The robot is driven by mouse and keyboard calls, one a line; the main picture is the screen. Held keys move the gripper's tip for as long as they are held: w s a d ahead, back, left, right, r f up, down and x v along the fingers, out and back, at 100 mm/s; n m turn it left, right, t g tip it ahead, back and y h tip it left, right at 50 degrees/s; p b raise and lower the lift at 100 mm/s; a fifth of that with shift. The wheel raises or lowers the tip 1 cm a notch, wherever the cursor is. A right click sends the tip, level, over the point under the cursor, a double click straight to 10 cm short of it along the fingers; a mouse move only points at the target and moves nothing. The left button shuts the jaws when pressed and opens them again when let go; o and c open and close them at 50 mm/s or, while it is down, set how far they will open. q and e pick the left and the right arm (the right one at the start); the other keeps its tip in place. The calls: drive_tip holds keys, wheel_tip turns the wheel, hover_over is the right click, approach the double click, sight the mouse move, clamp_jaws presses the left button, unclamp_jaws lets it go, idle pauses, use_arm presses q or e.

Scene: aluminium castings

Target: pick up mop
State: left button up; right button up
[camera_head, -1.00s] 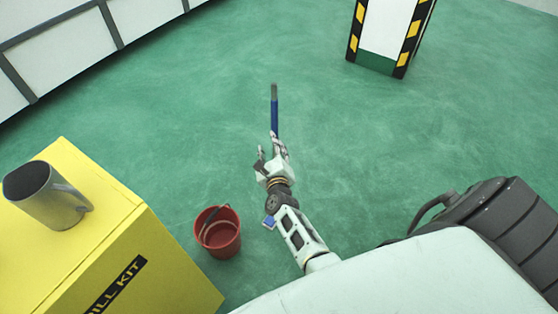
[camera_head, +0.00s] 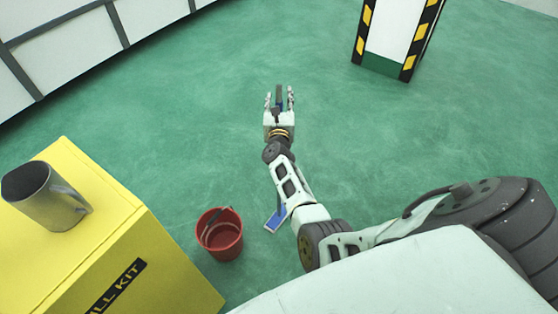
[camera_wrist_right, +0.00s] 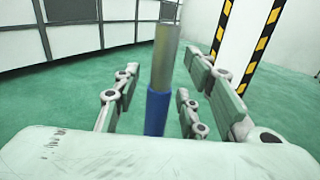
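The mop has a blue handle with a grey end and a flat blue and pale head. Its head (camera_head: 275,219) lies low beside the red bucket in the head view, and the handle's middle is hidden behind my right arm. My right gripper (camera_head: 280,97) is open around the upper handle. In the right wrist view, the grey and blue handle (camera_wrist_right: 160,85) stands between the spread fingers, with gaps on both sides. My left gripper is not in view.
A red bucket (camera_head: 220,240) stands on the green floor left of the mop head. A yellow box (camera_head: 125,240) with a metal jug (camera_head: 45,195) on it is at lower left. A striped pillar (camera_head: 395,35) stands at the upper right. The floor beyond my gripper is clear.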

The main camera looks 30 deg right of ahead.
clamp_jaws()
idle(0.3)
idle(0.4)
drive_tip(key=shift+r, duration=0.2)
